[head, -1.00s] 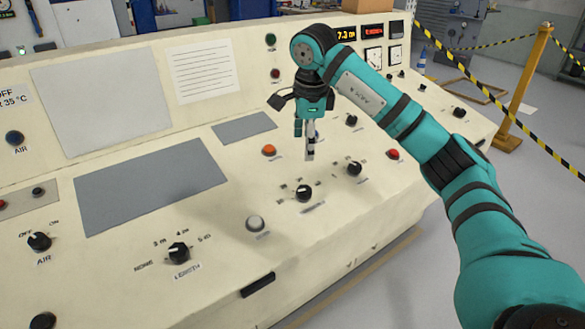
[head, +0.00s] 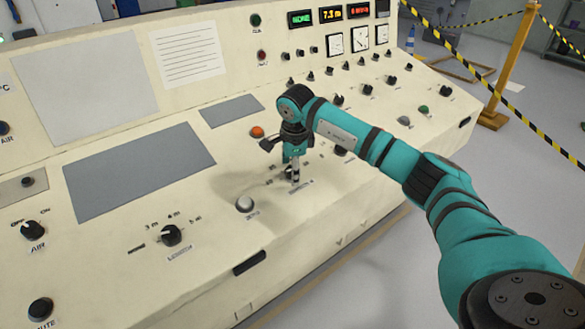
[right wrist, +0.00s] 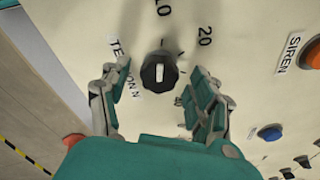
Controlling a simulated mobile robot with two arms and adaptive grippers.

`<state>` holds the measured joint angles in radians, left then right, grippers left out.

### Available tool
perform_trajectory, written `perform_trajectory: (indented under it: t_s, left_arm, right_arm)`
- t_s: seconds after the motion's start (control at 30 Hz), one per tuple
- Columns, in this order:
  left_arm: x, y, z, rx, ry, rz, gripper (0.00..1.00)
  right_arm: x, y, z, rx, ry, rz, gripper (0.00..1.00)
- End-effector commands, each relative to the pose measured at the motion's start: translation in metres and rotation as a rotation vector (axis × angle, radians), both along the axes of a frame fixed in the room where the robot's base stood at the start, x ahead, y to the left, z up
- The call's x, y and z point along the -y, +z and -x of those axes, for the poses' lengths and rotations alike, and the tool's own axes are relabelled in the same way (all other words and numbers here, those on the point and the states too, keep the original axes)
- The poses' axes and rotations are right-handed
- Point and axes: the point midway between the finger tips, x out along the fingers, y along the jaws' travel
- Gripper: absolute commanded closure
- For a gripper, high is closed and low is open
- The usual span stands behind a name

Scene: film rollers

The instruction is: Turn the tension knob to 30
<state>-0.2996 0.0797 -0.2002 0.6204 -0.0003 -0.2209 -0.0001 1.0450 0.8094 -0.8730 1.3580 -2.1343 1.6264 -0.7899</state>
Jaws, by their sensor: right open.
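The tension knob (right wrist: 159,72) is black with a white pointer mark, on the cream panel beside the word TENSION. Its mark runs roughly up the right wrist view, towards the label ending in 0 at the top edge. A 20 shows at its upper right; no 30 is readable. My right gripper (right wrist: 161,80) is open, with one finger on each side of the knob and no clear contact. In the head view my right gripper (head: 295,176) points down at the panel and partly hides the knob (head: 285,173). My left gripper is out of view.
A white button (head: 245,204) and an orange button (head: 257,131) sit near the gripper. The length knob (head: 170,235) is to the left. More knobs and buttons line the panel to the right. Lit displays (head: 331,13) and gauges stand on the upright back.

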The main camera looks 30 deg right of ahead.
Motion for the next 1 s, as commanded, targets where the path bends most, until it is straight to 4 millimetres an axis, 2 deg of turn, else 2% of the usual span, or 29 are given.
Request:
perform_trajectory:
  t_s: [0.37, 0.8, 1.0]
  left_arm:
    - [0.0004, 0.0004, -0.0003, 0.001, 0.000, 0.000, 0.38]
    - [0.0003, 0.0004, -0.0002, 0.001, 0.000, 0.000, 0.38]
    - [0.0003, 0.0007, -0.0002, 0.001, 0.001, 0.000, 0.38]
  right_arm:
    - [0.0002, -0.0060, -0.0010, 0.000, 0.001, 0.000, 0.38]
    - [0.0003, -0.0056, -0.0010, 0.000, 0.000, 0.000, 0.93]
    - [0.0004, -0.0052, -0.0010, -0.001, -0.016, -0.004, 0.93]
